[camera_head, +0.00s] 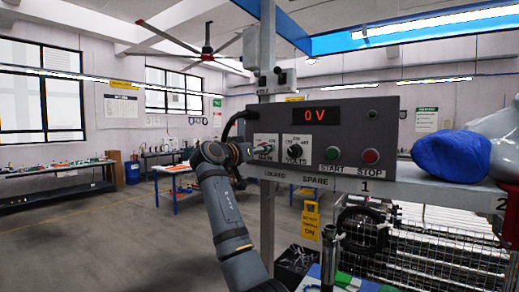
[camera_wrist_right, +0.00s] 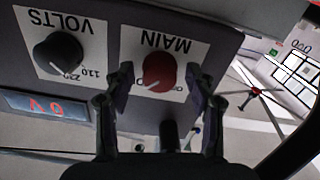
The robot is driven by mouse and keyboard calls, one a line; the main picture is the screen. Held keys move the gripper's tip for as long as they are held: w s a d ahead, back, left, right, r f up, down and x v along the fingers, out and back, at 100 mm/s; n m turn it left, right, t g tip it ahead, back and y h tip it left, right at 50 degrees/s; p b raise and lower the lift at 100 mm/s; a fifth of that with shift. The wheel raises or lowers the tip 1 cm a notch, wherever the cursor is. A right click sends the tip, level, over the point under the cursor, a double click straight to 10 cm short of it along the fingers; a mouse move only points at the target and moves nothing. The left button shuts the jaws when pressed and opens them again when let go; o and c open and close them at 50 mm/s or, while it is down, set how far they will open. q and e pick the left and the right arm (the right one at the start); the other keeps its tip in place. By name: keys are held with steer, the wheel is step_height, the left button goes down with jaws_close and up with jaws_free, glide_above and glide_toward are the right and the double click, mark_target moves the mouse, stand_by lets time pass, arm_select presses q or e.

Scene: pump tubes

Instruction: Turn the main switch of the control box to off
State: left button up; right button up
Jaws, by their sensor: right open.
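The grey control box (camera_head: 322,138) is mounted on a post and rail, with its display reading 0 V. Its main switch is a round red knob (camera_wrist_right: 160,72) on a white plate marked MAIN, upside down in the right wrist view. A white mark on the knob points to the lower left there; the position labels are partly hidden. My right gripper (camera_wrist_right: 160,84) is open, its two fingers on either side of the knob; contact cannot be told. In the head view my right arm (camera_head: 226,200) rises from below to the plate's left end. My left gripper is not in view.
The black VOLTS knob (camera_wrist_right: 57,54) is beside the MAIN plate. START (camera_head: 333,153) and STOP (camera_head: 370,156) buttons are farther right. A black cable (camera_head: 229,124) enters the box's left side. A blue bundle (camera_head: 450,156) lies right of the box. Open floor is at left.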

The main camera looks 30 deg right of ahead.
steer(key=c, duration=1.1)
steer(key=shift+c, duration=0.3)
steer(key=shift+n, duration=0.3)
steer(key=shift+n+p, duration=3.6)
steer(key=shift+n, duration=5.2)
